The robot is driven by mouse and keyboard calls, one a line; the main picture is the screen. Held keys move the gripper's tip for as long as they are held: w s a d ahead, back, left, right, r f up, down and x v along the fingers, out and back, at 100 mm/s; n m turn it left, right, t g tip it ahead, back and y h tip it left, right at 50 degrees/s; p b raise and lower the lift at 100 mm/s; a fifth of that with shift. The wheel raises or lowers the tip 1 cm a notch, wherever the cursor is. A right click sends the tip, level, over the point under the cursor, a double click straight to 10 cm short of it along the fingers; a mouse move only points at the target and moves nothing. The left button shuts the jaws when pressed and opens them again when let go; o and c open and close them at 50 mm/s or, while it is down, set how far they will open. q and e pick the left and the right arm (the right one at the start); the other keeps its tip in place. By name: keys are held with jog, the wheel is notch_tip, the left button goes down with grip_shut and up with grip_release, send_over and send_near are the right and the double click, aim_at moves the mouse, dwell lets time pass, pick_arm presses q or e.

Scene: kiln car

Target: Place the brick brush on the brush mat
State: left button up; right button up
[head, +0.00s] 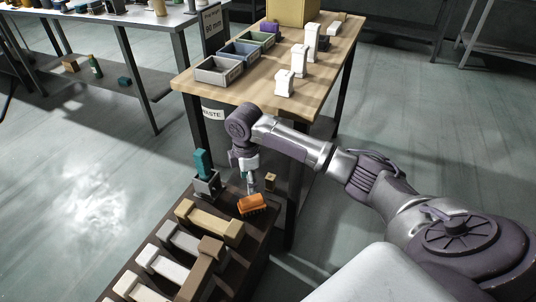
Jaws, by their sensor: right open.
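The brick brush appears to be the small orange block (252,204) on the dark top of the kiln car (262,230), near its far right corner. My right arm reaches in from the right and bends down at the wrist. My right gripper (251,187) points down just above and behind the orange brush. It is open and holds nothing that I can see; whether its fingertips touch the brush I cannot tell. I cannot make out the brush mat for sure. My left gripper is out of view.
A teal-handled tool stands in a grey holder (207,187) left of the gripper. A small brass-coloured piece (270,182) is close on the right. Tan, grey and white bricks (210,222) fill the car's near part. A wooden table (262,88) with bins and white blocks stands behind.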

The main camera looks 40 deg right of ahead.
jog(key=s+a+f+m, duration=0.1)
jog(key=s+a+f, duration=0.1)
jog(key=s+a, duration=0.2)
jog(key=s+a+f+m+t+y, duration=0.1)
jog(key=s+a+f, duration=0.2)
jog(key=s+a, duration=0.2)
jog(key=s+a+f+m+y, duration=0.1)
jog(key=s+a+f+m, duration=0.1)
jog(key=s+a, duration=0.2)
jog(key=shift+s+a+f+t, duration=0.1)
jog(key=shift+s+f+t, duration=0.1)
jog(key=shift+s, duration=0.35)
jog(key=shift+s+a+f+t, duration=0.1)
jog(key=shift+s+f, duration=0.05)
jog(key=shift+s, duration=0.35)
jog(key=s+d+r+m+t+h, duration=0.1)
jog(key=s+d+m, duration=0.1)
jog(key=s+m, duration=0.2)
jog(key=s+d+r+m, duration=0.2)
jog(key=s+m, duration=0.3)
jog(key=s, duration=0.4)
jog(key=shift+d+r+t+h, duration=0.3)
jog(key=shift+d+t+h, duration=0.1)
jog(key=shift+d, duration=0.35)
jog(key=shift+s, duration=0.1)
